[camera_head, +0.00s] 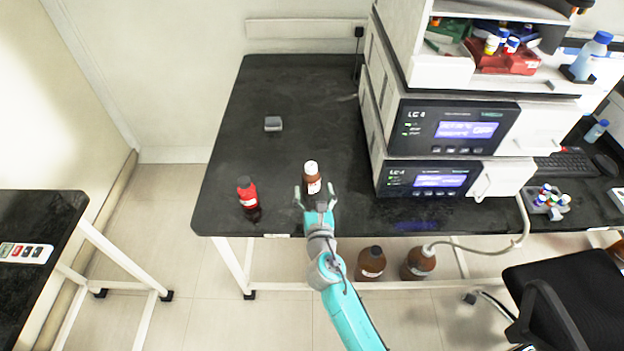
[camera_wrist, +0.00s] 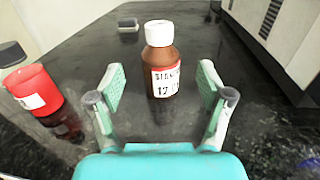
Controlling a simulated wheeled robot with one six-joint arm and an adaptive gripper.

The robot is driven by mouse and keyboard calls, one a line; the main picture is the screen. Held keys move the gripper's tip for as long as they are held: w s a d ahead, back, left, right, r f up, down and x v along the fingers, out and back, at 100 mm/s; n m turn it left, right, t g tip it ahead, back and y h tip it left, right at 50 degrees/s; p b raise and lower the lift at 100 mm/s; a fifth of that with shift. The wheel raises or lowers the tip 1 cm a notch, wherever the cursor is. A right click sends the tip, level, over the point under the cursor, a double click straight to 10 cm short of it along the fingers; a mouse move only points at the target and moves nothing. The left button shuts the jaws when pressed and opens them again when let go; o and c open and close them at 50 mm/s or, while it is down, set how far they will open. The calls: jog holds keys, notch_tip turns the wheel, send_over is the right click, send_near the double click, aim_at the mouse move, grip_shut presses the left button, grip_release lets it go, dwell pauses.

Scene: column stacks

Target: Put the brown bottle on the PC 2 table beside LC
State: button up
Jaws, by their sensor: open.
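The brown bottle (camera_head: 312,180) has a white cap and a white label and stands upright on the black table (camera_head: 290,100), left of the LC stack (camera_head: 440,150). In the wrist view the brown bottle (camera_wrist: 162,62) stands between and just beyond the fingertips. My gripper (camera_head: 316,195) is at the front of the table, close to the bottle. It also shows in the wrist view (camera_wrist: 160,88), with its fingers spread and a gap on each side of the bottle. The contact between bottle and fingers is not visible.
A red-labelled bottle with a dark cap (camera_head: 247,192) stands left of my gripper. A small grey block (camera_head: 273,123) lies farther back. Brown bottles (camera_head: 371,263) stand on the floor under the table. The table's back left is clear.

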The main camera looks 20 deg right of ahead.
jog(key=v, duration=0.5)
jog(key=shift+s, duration=0.55)
jog(key=s+d+f+m+g+y, duration=0.1)
jog(key=s+f+m+y, duration=0.15)
jog(key=s+m, duration=0.65)
jog(key=s+f+m+g+y, duration=0.1)
jog(key=s+f+m, duration=0.35)
jog(key=s, duration=0.95)
jog(key=s+r+m, duration=0.6)
jog(key=s+m, duration=0.3)
jog(key=m, duration=0.1)
jog(key=s+d+r+m, duration=0.1)
jog(key=s+r+m, duration=0.5)
jog(key=s+m, duration=0.3)
jog(key=shift+s+d+r+m+g, duration=0.2)
jog(key=shift+s+m+g, duration=0.2)
jog(key=shift+m, duration=0.15)
jog(key=o, duration=0.4)
